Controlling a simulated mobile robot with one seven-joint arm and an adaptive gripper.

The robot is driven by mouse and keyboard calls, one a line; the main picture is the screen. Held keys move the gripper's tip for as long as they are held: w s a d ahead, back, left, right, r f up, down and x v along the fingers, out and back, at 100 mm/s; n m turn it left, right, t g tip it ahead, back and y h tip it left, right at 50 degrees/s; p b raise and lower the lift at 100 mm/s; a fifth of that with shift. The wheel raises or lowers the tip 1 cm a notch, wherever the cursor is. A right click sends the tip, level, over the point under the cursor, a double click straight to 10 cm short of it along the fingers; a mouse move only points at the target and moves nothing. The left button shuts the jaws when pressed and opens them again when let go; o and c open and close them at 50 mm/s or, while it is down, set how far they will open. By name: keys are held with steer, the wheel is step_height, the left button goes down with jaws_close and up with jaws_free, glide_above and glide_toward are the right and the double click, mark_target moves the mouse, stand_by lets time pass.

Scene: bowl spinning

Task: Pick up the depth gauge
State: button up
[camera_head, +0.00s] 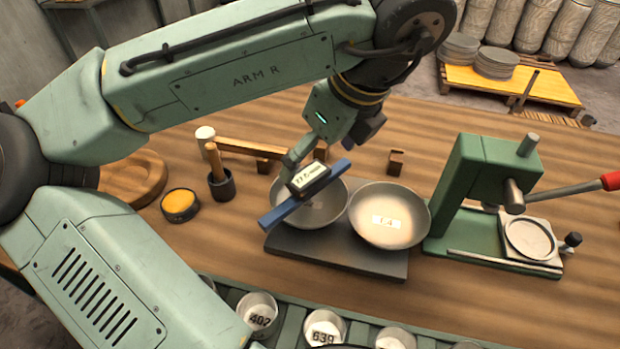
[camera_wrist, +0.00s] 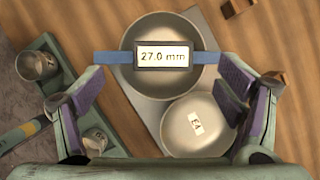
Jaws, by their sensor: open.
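The depth gauge is a blue bar (camera_head: 283,211) with a dark-framed display. It lies across the rim of the left metal bowl (camera_head: 284,190). In the wrist view the gauge (camera_wrist: 205,57) reads 27.0 mm and spans the bowl (camera_wrist: 160,88) left to right. My gripper (camera_head: 303,166) is above the gauge, partly hiding the bowl behind it. In the wrist view its two purple-padded fingers (camera_wrist: 160,95) are spread wide with nothing between them, and the gauge lies toward the top of the picture. I cannot tell the exact height gap.
A second bowl (camera_head: 388,220) labelled E4 stands right of the first on a dark plate (camera_head: 350,258). A green lever press (camera_head: 478,190) stands at right. Several numbered cups, including one marked 639 (camera_head: 325,329), stand in front. A yellow-topped tin (camera_head: 180,205) and a mallet (camera_head: 217,170) are at left.

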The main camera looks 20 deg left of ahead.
mark_target(309, 174)
steer(key=shift+x, duration=1.05)
steer(key=b+x, duration=0.4)
steer(key=b, duration=0.1)
steer(key=shift+d+f, duration=0.2)
steer(key=shift+f, duration=0.15)
steer(key=shift+w+a+f+b, duration=0.15)
steer(key=shift+w+f+b, duration=0.1)
steer(key=shift+b, duration=0.15)
steer(key=shift+r, duration=0.1)
steer(key=shift+c, duration=0.4)
